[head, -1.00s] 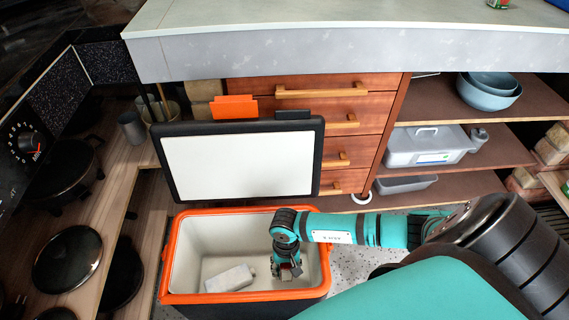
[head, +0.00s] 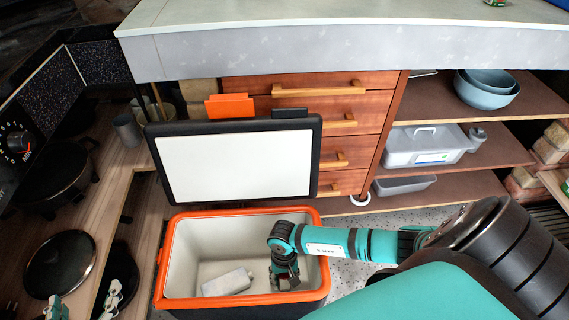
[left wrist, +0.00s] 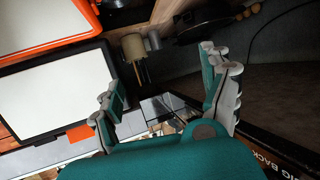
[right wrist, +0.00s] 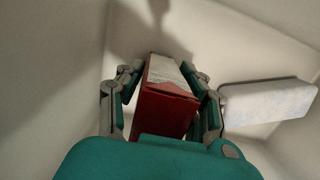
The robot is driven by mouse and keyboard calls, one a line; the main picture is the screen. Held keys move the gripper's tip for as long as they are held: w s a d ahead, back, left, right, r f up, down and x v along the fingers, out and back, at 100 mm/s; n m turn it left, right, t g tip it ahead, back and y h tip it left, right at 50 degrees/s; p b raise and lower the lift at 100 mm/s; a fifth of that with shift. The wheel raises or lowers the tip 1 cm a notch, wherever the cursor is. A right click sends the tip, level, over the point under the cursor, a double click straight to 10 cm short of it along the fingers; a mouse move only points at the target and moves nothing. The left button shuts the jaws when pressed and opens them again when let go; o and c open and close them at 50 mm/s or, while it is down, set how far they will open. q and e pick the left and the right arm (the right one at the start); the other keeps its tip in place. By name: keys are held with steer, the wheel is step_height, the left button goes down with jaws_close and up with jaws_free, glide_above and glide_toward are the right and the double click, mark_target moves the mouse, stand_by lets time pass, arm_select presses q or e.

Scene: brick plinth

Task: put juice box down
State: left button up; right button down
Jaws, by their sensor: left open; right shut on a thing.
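The juice box (right wrist: 163,108) is red with a pale side panel and shows in the right wrist view. My right gripper (right wrist: 166,92) is shut on it, with a finger on each side. In the head view my right gripper (head: 286,281) reaches down inside the orange-rimmed cooler (head: 163,262), at its right side, and mostly hides the box. I cannot tell whether the box touches the cooler floor. My left gripper (head: 84,304) is open and empty at the lower left of the head view; its spread fingers show in the left wrist view (left wrist: 168,90).
A white block (head: 227,282) lies on the cooler floor left of my right gripper; the right wrist view shows it beside the juice box (right wrist: 268,102). The cooler's lid (head: 236,167) stands open behind. A stove with pans (head: 60,262) is at left, drawers (head: 345,160) behind.

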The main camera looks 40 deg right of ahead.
steer(key=shift+f, duration=0.1)
steer(key=c, duration=0.9)
jaws_free()
arm_select(q)
steer(key=shift+w+d+r+t, duration=0.15)
steer(key=shift+w+r+t, duration=0.1)
steer(key=shift+r+t, duration=0.2)
arm_select(e)
steer(key=shift+o, duration=0.2)
